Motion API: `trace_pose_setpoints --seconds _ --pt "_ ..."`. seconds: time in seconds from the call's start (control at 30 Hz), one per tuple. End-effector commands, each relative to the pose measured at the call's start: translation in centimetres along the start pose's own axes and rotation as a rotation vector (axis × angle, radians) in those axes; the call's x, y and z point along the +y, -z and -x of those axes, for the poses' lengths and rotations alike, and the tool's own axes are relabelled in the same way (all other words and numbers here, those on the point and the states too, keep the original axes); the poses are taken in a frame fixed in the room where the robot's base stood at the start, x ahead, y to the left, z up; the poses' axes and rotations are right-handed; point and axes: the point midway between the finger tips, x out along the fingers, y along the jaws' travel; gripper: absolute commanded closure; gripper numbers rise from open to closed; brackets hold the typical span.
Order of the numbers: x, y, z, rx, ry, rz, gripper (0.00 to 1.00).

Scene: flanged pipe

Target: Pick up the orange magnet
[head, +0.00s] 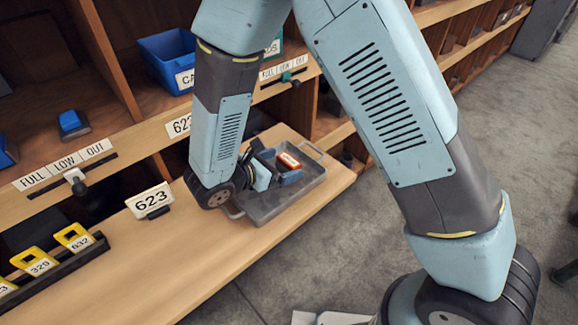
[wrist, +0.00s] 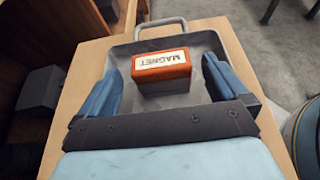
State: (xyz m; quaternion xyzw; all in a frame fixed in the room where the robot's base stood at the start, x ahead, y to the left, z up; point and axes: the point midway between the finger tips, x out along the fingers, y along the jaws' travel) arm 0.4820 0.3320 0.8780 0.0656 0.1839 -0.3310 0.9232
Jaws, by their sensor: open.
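The orange magnet (wrist: 161,68) is a small block with a white label reading MAGNET. It lies in a grey metal tray (wrist: 205,42) with a handle at its far end. My gripper (wrist: 160,84) is open, its two blue fingers to the left and right of the magnet with gaps between. In the head view the magnet (head: 288,161) shows in the tray (head: 285,204), just past my gripper (head: 277,170). I cannot tell how far the fingertips are above the tray floor.
The tray stands on a wooden counter (head: 225,252) near its right end. A 623 sign (head: 150,200) stands left of my arm. Yellow numbered tags (head: 75,238) sit in a dark rack at lower left. Wooden shelves with a blue bin (head: 165,58) rise behind.

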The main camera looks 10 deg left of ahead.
Motion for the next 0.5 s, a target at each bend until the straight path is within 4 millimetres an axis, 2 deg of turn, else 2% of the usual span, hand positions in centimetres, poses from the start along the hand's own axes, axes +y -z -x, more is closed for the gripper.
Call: trace_pose_setpoints --seconds 0.23,0.5 --pt "-0.1 -0.2 -3.4 0.000 0.002 -0.001 0.00" --pt "-0.1 -0.2 -4.0 0.000 0.001 -0.001 0.00"
